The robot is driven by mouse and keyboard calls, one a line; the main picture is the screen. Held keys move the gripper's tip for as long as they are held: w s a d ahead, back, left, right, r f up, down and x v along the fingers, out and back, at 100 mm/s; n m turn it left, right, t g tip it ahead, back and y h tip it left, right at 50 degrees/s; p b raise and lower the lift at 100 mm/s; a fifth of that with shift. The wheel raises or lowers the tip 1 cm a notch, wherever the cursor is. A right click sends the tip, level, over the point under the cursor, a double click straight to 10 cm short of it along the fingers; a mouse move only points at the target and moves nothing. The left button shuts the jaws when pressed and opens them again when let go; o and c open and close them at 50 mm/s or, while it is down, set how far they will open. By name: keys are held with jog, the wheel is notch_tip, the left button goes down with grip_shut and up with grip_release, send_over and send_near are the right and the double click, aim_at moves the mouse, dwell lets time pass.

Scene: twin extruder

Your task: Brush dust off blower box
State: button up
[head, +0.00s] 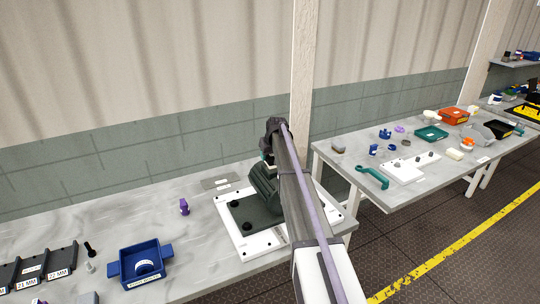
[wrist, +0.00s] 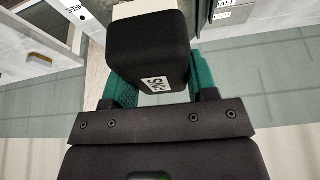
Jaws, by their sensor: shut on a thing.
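My gripper (wrist: 158,82) has teal fingers on either side of a black block-shaped brush (wrist: 150,50) and is shut on it. The brush has a partly readable white label, and a pale off-white end, likely its bristles, shows at the top edge. In the head view my arm reaches over the near table, and its dark wrist hides most of the gripper and the brush. A dark green housing (head: 256,214), which looks like the blower box, sits on a white board (head: 246,246) below and beside the arm. My arm covers its right part. Dust cannot be made out.
On the near table (head: 110,217) are a blue bin (head: 128,274), a purple part (head: 184,207) and a dark labelled rack (head: 35,269). A second table (head: 345,171) to the right holds a teal wrench (head: 372,176), trays and small parts. A pale post (head: 302,75) stands behind my arm.

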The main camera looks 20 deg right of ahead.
jog(key=shift+s, duration=0.1)
jog(key=shift+s+f, duration=0.1)
jog(key=shift+s, duration=1.05)
jog(key=shift+s, duration=0.1)
jog(key=shift+w, duration=1.35)
jog(key=shift+d, duration=0.1)
